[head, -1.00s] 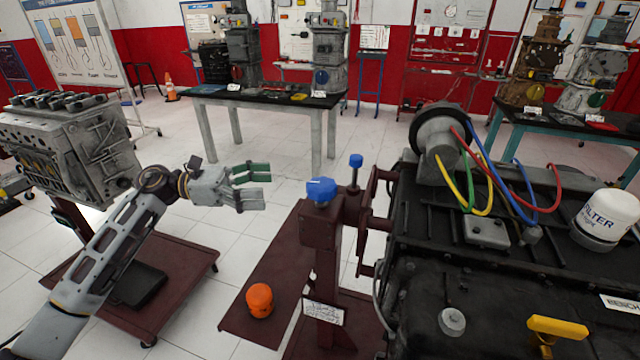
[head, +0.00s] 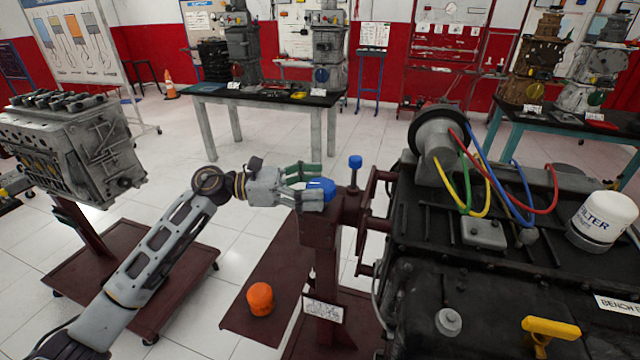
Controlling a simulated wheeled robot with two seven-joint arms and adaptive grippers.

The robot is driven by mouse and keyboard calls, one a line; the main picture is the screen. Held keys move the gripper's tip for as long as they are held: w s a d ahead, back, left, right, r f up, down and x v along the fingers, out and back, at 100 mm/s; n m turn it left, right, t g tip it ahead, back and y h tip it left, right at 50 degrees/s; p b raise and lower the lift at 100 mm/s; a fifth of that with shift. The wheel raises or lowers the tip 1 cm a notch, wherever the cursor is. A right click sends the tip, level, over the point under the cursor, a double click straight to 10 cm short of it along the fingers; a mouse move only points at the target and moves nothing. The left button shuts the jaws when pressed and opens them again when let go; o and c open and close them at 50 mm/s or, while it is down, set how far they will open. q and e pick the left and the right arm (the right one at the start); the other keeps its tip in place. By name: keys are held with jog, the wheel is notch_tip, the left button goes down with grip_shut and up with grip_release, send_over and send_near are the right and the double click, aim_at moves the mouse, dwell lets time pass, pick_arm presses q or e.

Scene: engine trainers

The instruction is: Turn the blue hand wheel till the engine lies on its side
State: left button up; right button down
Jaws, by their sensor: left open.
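The blue hand wheel (head: 325,188) sits on top of the dark red stand post (head: 320,235), left of the engine. My left gripper (head: 312,186) is open, with its fingers at the wheel's left side and partly in front of it. I cannot tell whether the fingers touch the wheel. The black engine (head: 450,270) is mounted on the stand at the right, with a white filter (head: 600,220) and coloured wires on top. My right gripper is not in view.
A smaller blue knob (head: 355,162) stands just behind the wheel.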

pick_arm(q)
jog(key=shift+d, duration=0.7)
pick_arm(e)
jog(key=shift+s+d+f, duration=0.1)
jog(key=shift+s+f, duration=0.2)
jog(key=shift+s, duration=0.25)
pick_arm(q)
jog(key=c, duration=1)
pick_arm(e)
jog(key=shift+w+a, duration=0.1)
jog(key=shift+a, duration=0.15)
